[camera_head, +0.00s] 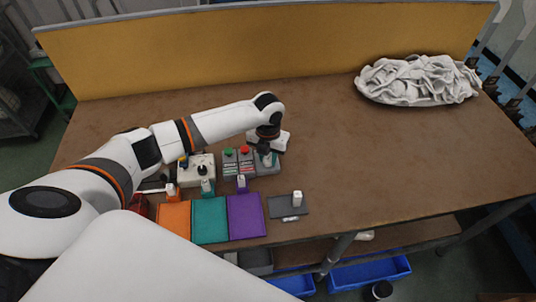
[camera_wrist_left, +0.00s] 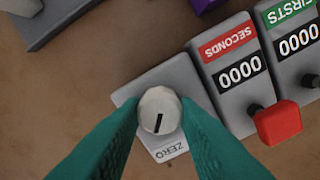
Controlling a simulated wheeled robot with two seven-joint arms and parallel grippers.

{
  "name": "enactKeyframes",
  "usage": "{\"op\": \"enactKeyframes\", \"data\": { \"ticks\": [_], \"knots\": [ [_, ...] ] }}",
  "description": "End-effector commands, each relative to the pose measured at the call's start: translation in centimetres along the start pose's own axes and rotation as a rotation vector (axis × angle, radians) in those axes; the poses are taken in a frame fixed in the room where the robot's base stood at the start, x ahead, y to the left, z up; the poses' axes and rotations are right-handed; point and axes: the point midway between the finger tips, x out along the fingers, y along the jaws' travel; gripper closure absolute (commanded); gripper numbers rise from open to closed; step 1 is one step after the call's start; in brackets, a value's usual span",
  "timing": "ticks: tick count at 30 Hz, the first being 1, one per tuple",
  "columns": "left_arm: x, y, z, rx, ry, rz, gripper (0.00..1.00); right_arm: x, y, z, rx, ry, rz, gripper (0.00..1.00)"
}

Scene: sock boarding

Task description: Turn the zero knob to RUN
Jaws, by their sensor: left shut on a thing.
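The zero knob (camera_wrist_left: 160,108) is a round off-white knob with a black pointer line, on a grey box (camera_wrist_left: 183,72) labelled ZERO. In the left wrist view my left gripper (camera_wrist_left: 158,122) has its green fingers on both sides of the knob, shut on it. The pointer line runs nearly up and down in that view. Any RUN mark is hidden or not readable. In the head view my left gripper (camera_head: 267,150) reaches down over the box at the right end of the counter row. My right gripper is not in view.
Orange, teal and purple mats (camera_head: 246,217) lie in front. A grey pad (camera_head: 280,207) bears a small white block. A heap of white socks (camera_head: 418,80) lies far right. The right tabletop is clear.

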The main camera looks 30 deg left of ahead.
Motion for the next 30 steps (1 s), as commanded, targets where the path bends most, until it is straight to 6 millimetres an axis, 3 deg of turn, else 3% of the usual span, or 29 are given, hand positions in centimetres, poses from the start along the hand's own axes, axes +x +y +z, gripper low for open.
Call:
{"op": "enactKeyframes", "data": {
  "ticks": [8,30],
  "knots": [
    [-0.4,-0.1,0.0,-0.176,-0.003,-0.001,0.94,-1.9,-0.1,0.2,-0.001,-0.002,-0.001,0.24],
    [-0.3,-0.1,0.0,-0.875,-0.001,0.001,0.94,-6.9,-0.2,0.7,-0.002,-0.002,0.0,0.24]
  ]
}}
